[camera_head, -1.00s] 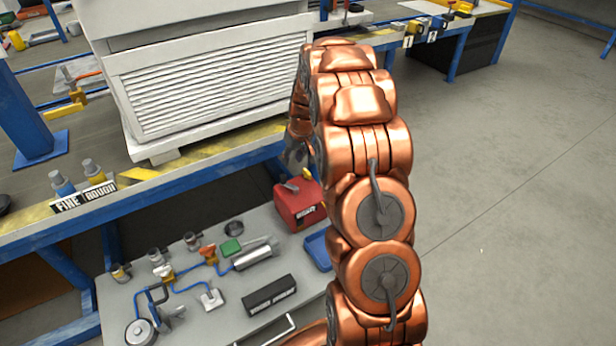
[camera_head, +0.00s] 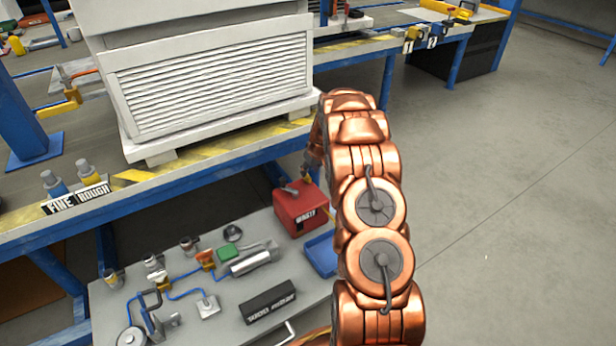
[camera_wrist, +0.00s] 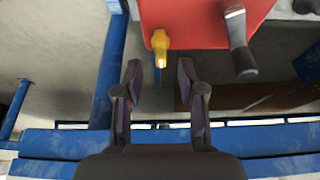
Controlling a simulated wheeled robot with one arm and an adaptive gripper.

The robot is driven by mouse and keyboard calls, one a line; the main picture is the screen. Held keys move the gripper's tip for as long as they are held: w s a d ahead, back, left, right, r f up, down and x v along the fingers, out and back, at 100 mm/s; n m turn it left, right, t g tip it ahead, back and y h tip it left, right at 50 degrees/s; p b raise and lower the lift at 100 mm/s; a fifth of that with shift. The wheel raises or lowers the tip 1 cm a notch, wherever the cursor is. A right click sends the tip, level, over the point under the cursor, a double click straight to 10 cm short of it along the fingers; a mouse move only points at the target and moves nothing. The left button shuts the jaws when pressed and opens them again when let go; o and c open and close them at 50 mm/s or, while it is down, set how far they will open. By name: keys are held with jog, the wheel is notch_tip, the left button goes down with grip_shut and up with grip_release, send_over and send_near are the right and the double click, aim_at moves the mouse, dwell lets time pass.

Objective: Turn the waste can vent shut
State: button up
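The red waste can (camera_head: 300,208) stands at the far right of the grey lower shelf, with a white label on its front. In the wrist view the red can (camera_wrist: 190,20) fills the top middle. A yellow lever (camera_wrist: 160,45), which looks like the vent, sticks out from its edge, with a grey handle (camera_wrist: 238,45) to its right. My gripper (camera_wrist: 160,73) is open and empty. Its two fingertips are on either side of the line of the lever, whose tip ends close to the gap. I see no contact. In the head view my arm mostly hides the gripper.
A blue tray (camera_head: 321,254) sits right beside the can. The grey shelf (camera_head: 235,310) also holds a black box (camera_head: 268,302), a metal cylinder (camera_head: 252,262) and blue tubing. Open floor lies to the right.

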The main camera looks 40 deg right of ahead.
aim_at(308, 176)
jog(key=x, duration=0.3)
jog(key=shift+a+f+b, duration=0.1)
jog(key=shift+f+b, duration=0.25)
jog(key=shift+w+f, duration=0.25)
grip_shut()
